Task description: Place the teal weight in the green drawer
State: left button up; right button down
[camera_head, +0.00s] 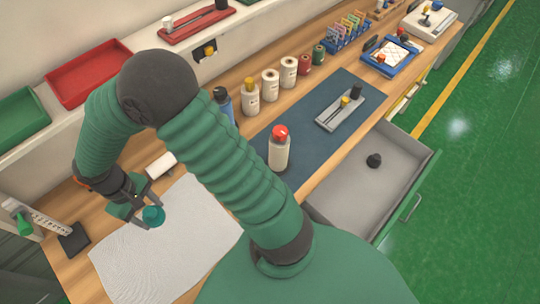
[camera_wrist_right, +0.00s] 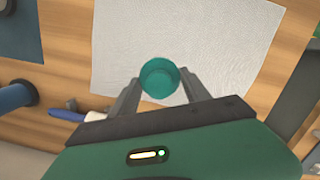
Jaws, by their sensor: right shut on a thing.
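The teal weight (camera_head: 153,215) is a small round piece between the fingertips of my right gripper (camera_head: 146,208), at the left in the head view. The right gripper is shut on it, over the white cloth. The wrist view shows the teal weight (camera_wrist_right: 160,78) from above between both fingers, with the cloth behind it. I cannot tell how high it is held. The green drawer (camera_head: 421,172) stands open at the right of the bench, with a grey inside and a small black weight (camera_head: 374,160) in it. My left gripper is not in view.
The white cloth (camera_head: 180,250) lies on the wooden bench. A red-capped bottle (camera_head: 279,152) stands on the dark blue mat (camera_head: 310,115), between the right gripper and the drawer. Several bottles line the mat's back edge. Much of the drawer floor is free.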

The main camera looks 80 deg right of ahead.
aim_at(342, 188)
jog(key=k+z, duration=0.3)
jog(key=z, duration=0.2)
jog(key=k+l+z, duration=0.2)
jog(key=z, duration=0.25)
jog(key=i+l+z, duration=0.1)
jog(key=z, duration=0.15)
jog(key=i+l+z, duration=0.1)
jog(key=l+z, duration=0.2)
